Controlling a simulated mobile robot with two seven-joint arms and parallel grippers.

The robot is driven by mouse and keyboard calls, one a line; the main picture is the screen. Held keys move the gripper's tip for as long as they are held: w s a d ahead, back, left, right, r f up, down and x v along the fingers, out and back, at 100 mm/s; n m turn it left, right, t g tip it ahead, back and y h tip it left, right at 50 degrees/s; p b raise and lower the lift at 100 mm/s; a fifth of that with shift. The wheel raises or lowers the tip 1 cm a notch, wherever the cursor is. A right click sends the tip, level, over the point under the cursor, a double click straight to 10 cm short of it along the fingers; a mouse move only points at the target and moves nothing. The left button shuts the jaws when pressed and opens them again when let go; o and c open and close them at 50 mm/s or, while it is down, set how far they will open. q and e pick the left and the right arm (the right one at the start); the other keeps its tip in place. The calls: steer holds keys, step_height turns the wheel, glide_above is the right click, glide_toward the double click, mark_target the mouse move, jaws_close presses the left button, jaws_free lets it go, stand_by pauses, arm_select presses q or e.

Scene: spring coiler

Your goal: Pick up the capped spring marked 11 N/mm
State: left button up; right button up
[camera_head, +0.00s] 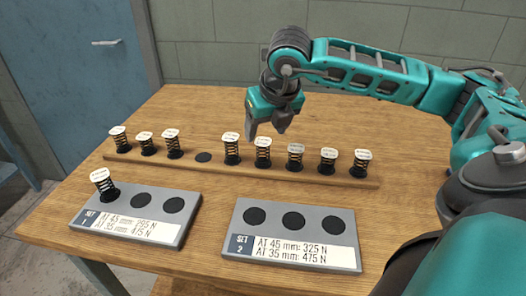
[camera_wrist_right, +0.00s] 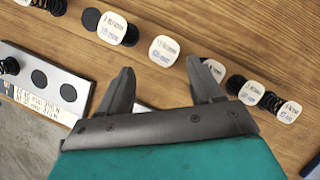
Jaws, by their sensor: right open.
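Capped springs stand in a row on a wooden rail. In the wrist view, the cap whose print seems to read 11 N/mm (camera_wrist_right: 164,50) lies ahead of and between my fingertips; its small print is blurry. By its place, it is the second spring right of the empty spot in the head view (camera_head: 263,153). My right gripper (camera_head: 266,129) is open and empty, pointing down above and close to that spring; it also shows in the wrist view (camera_wrist_right: 162,67). My left gripper is out of view.
The wooden rail (camera_head: 205,168) has an empty black seat (camera_head: 204,157) and close neighbouring springs (camera_head: 232,149) (camera_head: 295,157). The Set 1 tray (camera_head: 160,197) holds one spring (camera_head: 104,186) at its left. The Set 2 tray (camera_head: 274,234) is empty. The table behind the rail is clear.

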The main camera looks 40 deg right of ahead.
mark_target(264, 142)
steer(key=x, duration=0.3)
steer(key=shift+w+f, duration=0.1)
steer(key=shift+f, duration=0.3)
steer(key=shift+d+x, duration=0.2)
steer(key=shift+x, duration=1.2)
steer(key=shift+d+x, duration=0.25)
steer(key=shift+x, duration=1.1)
steer(key=shift+r, duration=0.1)
steer(key=shift+c, duration=0.2)
steer(key=c, duration=1)
steer(key=shift+r, duration=0.1)
